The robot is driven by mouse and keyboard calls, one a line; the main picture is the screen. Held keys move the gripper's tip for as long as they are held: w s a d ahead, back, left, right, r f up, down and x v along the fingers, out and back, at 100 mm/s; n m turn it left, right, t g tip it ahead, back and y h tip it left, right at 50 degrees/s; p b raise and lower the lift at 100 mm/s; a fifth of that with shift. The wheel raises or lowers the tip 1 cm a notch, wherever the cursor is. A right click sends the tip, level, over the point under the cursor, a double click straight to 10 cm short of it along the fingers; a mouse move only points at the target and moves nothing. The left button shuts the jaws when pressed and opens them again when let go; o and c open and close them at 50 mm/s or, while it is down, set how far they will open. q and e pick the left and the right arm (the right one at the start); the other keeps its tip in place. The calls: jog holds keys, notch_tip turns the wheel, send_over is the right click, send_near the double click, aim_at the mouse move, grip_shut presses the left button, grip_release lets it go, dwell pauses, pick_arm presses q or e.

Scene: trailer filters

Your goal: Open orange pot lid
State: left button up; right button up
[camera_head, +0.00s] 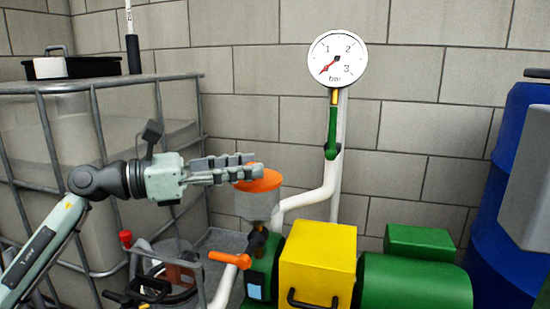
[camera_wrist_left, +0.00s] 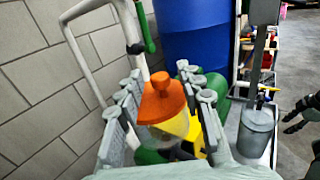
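The orange pot lid (camera_head: 262,182) sits on a clear pot (camera_head: 257,207) above the green and yellow pump. In the left wrist view the lid (camera_wrist_left: 164,105) shows a round knob on top, with the clear pot under it. My left gripper (camera_head: 247,166) comes in level from the left, at the height of the lid's top, and partly covers the lid in the head view. In the left wrist view the fingers of this gripper (camera_wrist_left: 168,84) stand apart on both sides of the lid, open. I cannot tell whether they touch it. My right gripper does not clearly show.
A pressure gauge (camera_head: 338,59) on a white pipe stands behind the pot. An orange-handled valve (camera_head: 231,260) is below left. A yellow box (camera_head: 318,262) and green motor (camera_head: 415,284) sit right. A caged tank (camera_head: 95,90) stands left, a blue barrel (camera_head: 508,200) right.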

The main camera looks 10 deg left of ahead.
aim_at(273, 177)
pick_arm(q)
jog(key=p+x, duration=0.1)
jog(key=x, duration=0.4)
jog(key=shift+w+d, duration=0.2)
jog(key=shift+d, duration=0.05)
pick_arm(e)
jog(key=x, duration=0.3)
jog(key=shift+w+a+f, duration=0.1)
jog(key=shift+a+f, duration=0.2)
pick_arm(q)
grip_shut()
